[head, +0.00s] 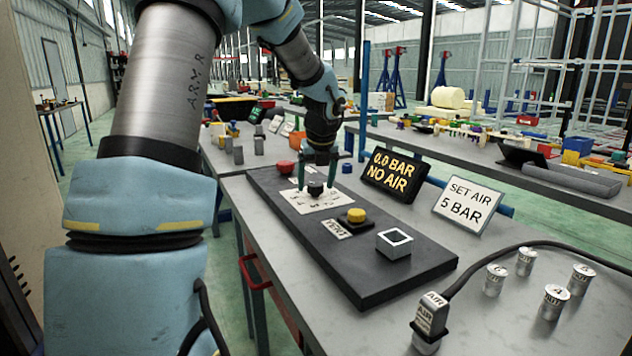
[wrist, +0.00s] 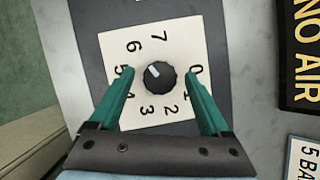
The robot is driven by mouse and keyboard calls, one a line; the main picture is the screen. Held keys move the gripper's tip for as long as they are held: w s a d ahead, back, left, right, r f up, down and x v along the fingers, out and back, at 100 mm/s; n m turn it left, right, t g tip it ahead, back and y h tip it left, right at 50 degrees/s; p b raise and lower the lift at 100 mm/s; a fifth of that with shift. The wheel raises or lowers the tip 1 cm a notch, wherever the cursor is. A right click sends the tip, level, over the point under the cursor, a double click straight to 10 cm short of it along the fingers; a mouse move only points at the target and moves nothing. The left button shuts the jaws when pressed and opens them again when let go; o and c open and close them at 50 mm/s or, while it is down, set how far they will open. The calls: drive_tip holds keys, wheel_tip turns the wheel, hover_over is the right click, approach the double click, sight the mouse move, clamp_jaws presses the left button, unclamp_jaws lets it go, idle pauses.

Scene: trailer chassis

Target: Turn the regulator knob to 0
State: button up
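The regulator knob (wrist: 160,77) is black and round, with a white pointer mark. It sits in the middle of a white dial plate (wrist: 112,50) numbered 0 to 7. In the head view the knob (head: 315,188) is on the dark panel below my gripper (head: 317,178). In the wrist view my gripper (wrist: 160,73) is open, its green fingers apart on either side of the knob, with gaps showing. A sign (head: 394,176) reads 0.0 BAR NO AIR.
On the dark panel (head: 365,280) are a yellow button (head: 356,215), a red button (head: 285,167) and a white-framed square block (head: 394,243). A SET AIR 5 BAR card (head: 468,206) stands behind. An air plug with cable (head: 430,318) and several silver cylinders (head: 495,280) stand at the right.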

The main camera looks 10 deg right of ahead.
clamp_jaws()
idle(0.4)
drive_tip(key=shift+n, duration=0.3)
